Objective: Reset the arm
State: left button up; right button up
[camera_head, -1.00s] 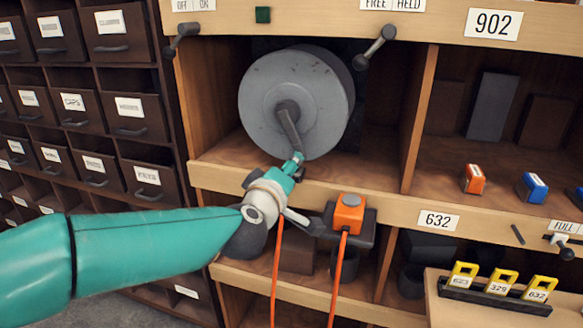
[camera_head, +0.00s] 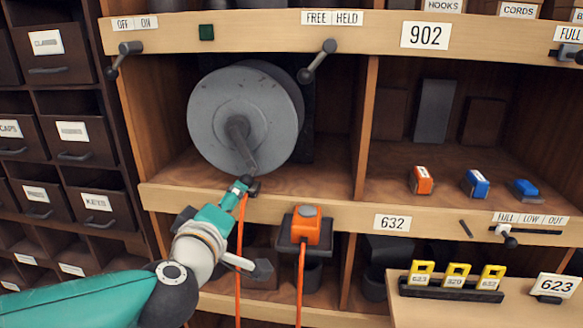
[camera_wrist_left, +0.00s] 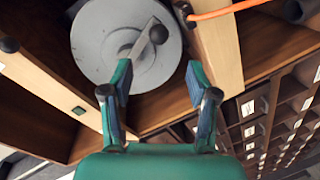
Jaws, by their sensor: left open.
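My left gripper (camera_head: 247,186) is in front of the shelf's front edge, just below the crank handle (camera_head: 246,152) of a grey drum (camera_head: 212,105). In the left wrist view the gripper (camera_wrist_left: 160,82) is open, with its two teal fingers apart and nothing held between them. The drum (camera_wrist_left: 95,40) and its crank with a dark knob (camera_wrist_left: 158,34) show beyond the fingers. In the head view I cannot tell whether a fingertip touches the crank end. My right gripper is not in view.
An orange box (camera_head: 305,228) sits on a dark bracket right of my gripper. An orange cord (camera_head: 239,262) hangs close by my wrist. Levers (camera_head: 318,62) stick out above the drum. Small boxes (camera_head: 422,180) stand on the right shelf; labelled drawers (camera_head: 98,205) are at left.

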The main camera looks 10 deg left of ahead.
pick_arm(q)
notch_tip(320, 180, down, 29)
jog(key=w+a+m+g+p, duration=0.1)
jog(key=m+g+p, duration=0.25)
jog(key=g, duration=0.35)
jog(key=s+d+f+m+g+h+p, duration=0.1)
jog(key=s+d+f+m+g, duration=0.1)
jog(key=s+f, duration=0.4)
jog(key=s+d+f+m+g+h+p, duration=0.1)
jog(key=s+d+f+g+h, duration=0.1)
jog(key=s+f, duration=0.5)
jog(key=s+d+f+m+g+h, duration=0.3)
jog(key=s+d+f, duration=0.3)
jog(key=s, duration=0.3)
jog(key=shift+s+d+f+m+g, duration=0.15)
jog(key=shift+s+d+m+g, duration=0.25)
jog(key=shift+m+g, duration=0.4)
jog(key=shift+w, duration=0.15)
